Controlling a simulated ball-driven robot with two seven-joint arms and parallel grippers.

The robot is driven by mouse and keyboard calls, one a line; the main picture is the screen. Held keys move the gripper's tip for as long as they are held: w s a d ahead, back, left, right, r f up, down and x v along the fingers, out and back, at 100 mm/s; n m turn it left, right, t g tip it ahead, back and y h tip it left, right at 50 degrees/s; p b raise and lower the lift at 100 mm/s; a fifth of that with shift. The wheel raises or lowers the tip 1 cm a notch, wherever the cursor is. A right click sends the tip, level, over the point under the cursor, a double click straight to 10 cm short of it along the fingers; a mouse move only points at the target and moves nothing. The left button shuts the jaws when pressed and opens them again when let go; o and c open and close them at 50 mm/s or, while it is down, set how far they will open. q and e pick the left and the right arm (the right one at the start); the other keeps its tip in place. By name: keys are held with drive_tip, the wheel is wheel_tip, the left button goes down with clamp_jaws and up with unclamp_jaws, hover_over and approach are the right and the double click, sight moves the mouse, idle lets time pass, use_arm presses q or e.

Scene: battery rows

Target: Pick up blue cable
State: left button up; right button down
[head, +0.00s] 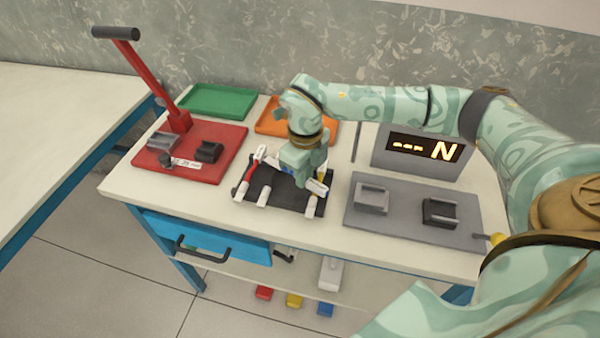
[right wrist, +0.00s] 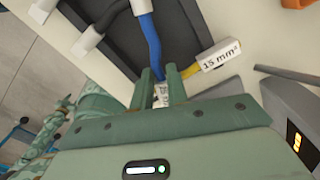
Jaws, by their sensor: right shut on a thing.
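The blue cable (right wrist: 150,40) runs down the right wrist view from a white end piece at the top to my right gripper (right wrist: 160,76). The gripper is shut on its lower end, by a white label between the fingers. In the head view my right gripper (head: 300,176) points down over the black tray (head: 284,203) and hides most of the blue cable. A red cable (head: 252,172) lies at the tray's left. A yellow cable (right wrist: 190,71) with a "15 mm²" label is just right of the fingers. My left gripper is not in view.
A red plate (head: 222,168) with a lever press stands left of the tray. A grey plate (head: 405,229) with two blocks and a display (head: 425,149) are at the right. Green (head: 218,100) and orange (head: 268,122) trays are behind. A blue drawer (head: 205,238) is below.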

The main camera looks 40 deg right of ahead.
wheel_tip(320, 180, up, 3)
drive_tip(key=shift+r+p, duration=0.1)
drive_tip(key=shift+p, duration=0.65)
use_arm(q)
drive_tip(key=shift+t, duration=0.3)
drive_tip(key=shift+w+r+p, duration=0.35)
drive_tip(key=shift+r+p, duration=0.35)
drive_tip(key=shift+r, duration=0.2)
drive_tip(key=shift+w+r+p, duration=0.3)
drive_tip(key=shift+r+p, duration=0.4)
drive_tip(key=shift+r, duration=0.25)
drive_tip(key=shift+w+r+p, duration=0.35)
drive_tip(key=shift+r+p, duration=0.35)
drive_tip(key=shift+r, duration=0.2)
use_arm(e)
drive_tip(key=s+a+r+n, duration=0.4)
drive_tip(key=s+r+n, duration=0.1)
drive_tip(key=n, duration=1.1)
drive_tip(key=s+a+r+n, duration=0.4)
drive_tip(key=s+r+n, duration=0.2)
drive_tip(key=n, duration=1)
drive_tip(key=shift+s, duration=0.15)
